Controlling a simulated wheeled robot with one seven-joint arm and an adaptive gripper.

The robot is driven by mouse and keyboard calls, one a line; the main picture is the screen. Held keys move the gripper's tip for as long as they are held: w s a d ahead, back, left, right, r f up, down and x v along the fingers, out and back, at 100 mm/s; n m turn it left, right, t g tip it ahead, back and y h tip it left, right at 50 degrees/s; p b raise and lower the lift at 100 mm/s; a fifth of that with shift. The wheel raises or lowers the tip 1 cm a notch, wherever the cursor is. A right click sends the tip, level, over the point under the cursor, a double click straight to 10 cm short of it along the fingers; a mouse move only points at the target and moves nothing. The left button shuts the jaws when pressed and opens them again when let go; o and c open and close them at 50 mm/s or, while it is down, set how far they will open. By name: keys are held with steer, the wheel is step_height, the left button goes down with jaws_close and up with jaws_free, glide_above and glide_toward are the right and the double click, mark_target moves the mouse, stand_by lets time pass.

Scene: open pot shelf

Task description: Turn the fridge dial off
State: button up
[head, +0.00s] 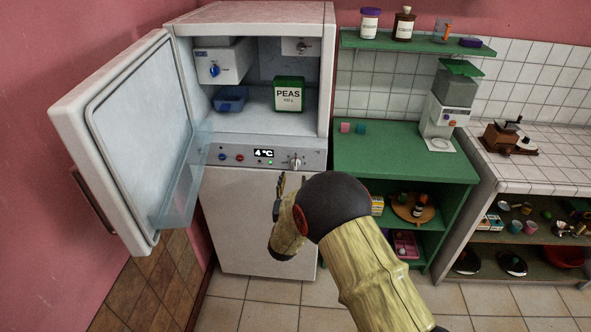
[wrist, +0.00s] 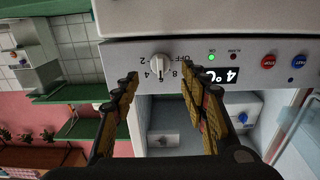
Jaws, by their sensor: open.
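The fridge dial (head: 295,161) is a pale round knob at the right end of the fridge's control panel. In the wrist view the dial (wrist: 160,66) is ringed by OFF and several numbers; I cannot tell exactly which mark it points to. The display (wrist: 226,76) reads 4 °C, and a green lamp (wrist: 211,57) beside it is lit. My gripper (wrist: 157,85) is open and empty, its fingers facing the panel with the dial between and beyond the tips, apparently not touching. In the head view my gripper (head: 279,184) is just in front of the panel, below the dial.
The fridge door (head: 125,130) stands open to the left. Inside are a peas box (head: 289,95), a blue tray (head: 230,99) and a unit with a blue knob (head: 214,71). Red and blue buttons (wrist: 268,62) sit along the panel. A green shelf unit (head: 400,150) stands close on the right.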

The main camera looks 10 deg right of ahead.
mark_target(295, 169)
steer(key=b+x, duration=0.1)
steer(key=x, duration=0.6)
steer(key=shift+w+f, duration=0.1)
steer(key=shift+f, duration=0.05)
steer(key=shift+c, duration=0.4)
steer(key=c, duration=1)
